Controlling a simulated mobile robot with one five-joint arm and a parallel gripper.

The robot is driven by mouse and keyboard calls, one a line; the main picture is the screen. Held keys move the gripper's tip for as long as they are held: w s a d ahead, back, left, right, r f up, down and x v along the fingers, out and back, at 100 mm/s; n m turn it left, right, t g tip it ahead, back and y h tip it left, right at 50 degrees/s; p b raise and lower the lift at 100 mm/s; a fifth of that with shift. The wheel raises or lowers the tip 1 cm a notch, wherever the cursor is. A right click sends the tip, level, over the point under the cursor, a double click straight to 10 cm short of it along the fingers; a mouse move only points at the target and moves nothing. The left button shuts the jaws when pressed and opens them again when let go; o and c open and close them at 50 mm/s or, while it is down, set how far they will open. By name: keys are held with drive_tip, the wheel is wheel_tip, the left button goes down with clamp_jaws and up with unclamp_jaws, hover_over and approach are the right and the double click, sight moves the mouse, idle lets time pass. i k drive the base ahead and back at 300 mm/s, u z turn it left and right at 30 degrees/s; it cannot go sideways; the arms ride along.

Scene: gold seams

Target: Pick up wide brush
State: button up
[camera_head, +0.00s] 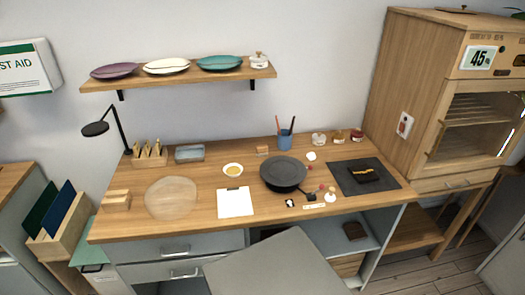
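A blue cup (285,143) stands near the back of the wooden desk (130,226), right of the middle. Thin handles, one red (278,124) and one dark (292,124), stick up out of it. What is at their lower ends is hidden in the cup. I cannot tell whether either is the wide brush. A dark folded item with a yellowish mark (365,175) lies on a black mat (345,185) at the right; it is too small to identify. My gripper is not in view.
A round dark turntable (283,172) stands in front of the cup, with small items to its right. White paper (235,203), a round pale board (171,197), a small bowl (232,170) and a black lamp (96,128) are further left. A shelf with plates (185,75) hangs above.

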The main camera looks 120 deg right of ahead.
sight(261, 150)
drive_tip(key=u, duration=0.8)
drive_tip(key=i, duration=1)
drive_tip(key=z, duration=5.15)
drive_tip(key=i, duration=0.55)
drive_tip(key=z, duration=0.05)
